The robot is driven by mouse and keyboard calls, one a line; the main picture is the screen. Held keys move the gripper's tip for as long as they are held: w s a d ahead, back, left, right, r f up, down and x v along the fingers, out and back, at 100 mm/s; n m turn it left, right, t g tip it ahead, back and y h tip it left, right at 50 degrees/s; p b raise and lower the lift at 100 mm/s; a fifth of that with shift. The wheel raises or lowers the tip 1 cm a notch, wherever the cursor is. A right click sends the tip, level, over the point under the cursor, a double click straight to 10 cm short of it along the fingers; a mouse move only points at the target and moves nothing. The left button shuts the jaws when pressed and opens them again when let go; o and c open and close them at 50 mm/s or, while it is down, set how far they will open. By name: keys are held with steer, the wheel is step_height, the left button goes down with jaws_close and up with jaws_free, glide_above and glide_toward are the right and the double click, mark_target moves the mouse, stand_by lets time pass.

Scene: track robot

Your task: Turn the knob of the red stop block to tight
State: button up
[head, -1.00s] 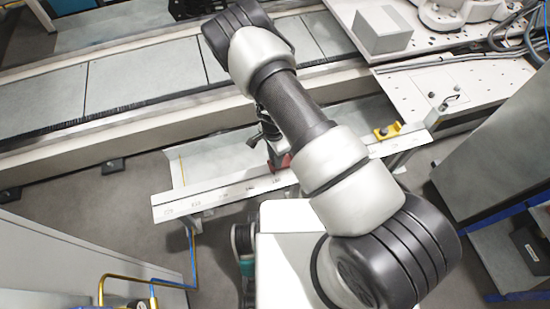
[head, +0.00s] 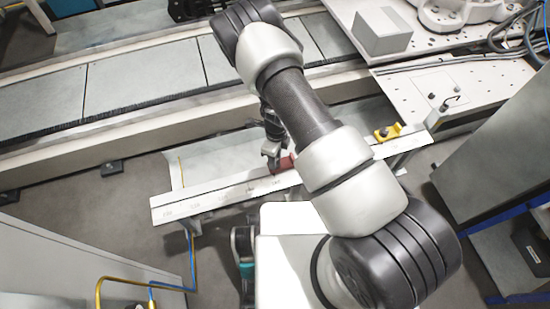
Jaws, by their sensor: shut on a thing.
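The red stop block (head: 284,163) sits on the long pale rail with printed marks (head: 215,197), near its middle. My arm covers part of the block. My gripper (head: 271,152) is at the block's left side, close against it, and is shut on its knob. The knob itself and the fingertips are too small and hidden to make out, so I cannot tell the knob's angle. A yellow stop block (head: 387,132) with a dark knob sits farther right on the same rail.
A grey conveyor-like track (head: 140,85) runs behind the rail. Grey cabinets flank both sides. Yellow and blue hoses (head: 125,280) are at the lower left.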

mark_target(278, 160)
steer(key=m, duration=0.3)
steer(key=shift+m, duration=0.3)
steer(key=shift+m+p, duration=0.4)
steer(key=shift+m, duration=1.4)
steer(key=o, duration=1.1)
steer(key=shift+c, duration=0.2)
steer(key=shift+r, duration=0.1)
step_height(278, 160, up, 17)
steer(key=p, duration=0.5)
steer(key=shift+w+d, duration=0.2)
steer(key=shift+d, duration=0.25)
steer(key=shift+r, duration=0.2)
